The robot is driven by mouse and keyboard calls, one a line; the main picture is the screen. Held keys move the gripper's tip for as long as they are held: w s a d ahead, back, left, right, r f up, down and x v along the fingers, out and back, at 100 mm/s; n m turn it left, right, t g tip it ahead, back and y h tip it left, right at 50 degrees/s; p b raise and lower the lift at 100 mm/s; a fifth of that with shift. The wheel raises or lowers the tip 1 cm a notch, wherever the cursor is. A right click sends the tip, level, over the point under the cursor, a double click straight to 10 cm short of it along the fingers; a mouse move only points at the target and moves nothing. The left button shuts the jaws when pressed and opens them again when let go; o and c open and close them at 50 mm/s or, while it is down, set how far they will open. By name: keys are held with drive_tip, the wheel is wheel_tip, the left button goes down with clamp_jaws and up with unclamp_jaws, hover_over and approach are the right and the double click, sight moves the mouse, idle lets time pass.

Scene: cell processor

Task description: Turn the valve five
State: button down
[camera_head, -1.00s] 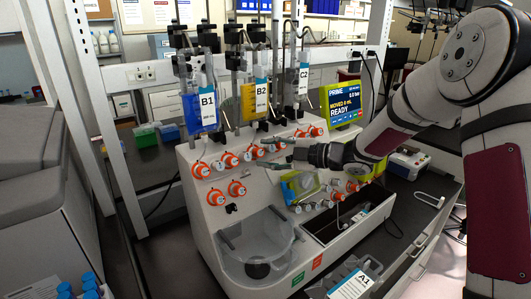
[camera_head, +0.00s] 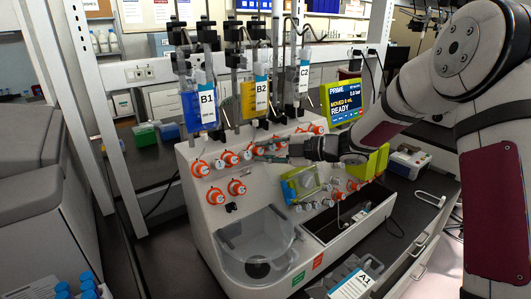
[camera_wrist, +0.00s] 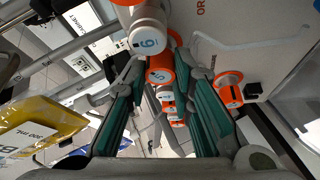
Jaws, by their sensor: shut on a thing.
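Valve five is an orange knob with a white face marked 5 (camera_wrist: 158,75), between my fingertips in the wrist view. My gripper (camera_wrist: 163,70) is shut on it, with a dark green finger on either side. In the head view my gripper (camera_head: 264,155) reaches from the right to the upper row of orange valves on the white machine (camera_head: 200,225). The fingers partly hide the valve they hold there.
A white valve marked 6 (camera_wrist: 148,42) sits close beside valve five. Other orange valves (camera_head: 237,187) are nearby. Bags B1 (camera_head: 207,103) and B2 (camera_head: 262,95) hang above. A clear bowl (camera_head: 255,245) and a screen reading READY (camera_head: 345,104) flank the work area.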

drive_tip(key=n+g, duration=0.1)
drive_tip(key=n, duration=0.1)
drive_tip(key=shift+n+h, duration=0.4)
drive_tip(key=c, duration=1.4)
unclamp_jaws()
drive_tip(key=v, duration=1.2)
drive_tip(key=shift+a, duration=0.1)
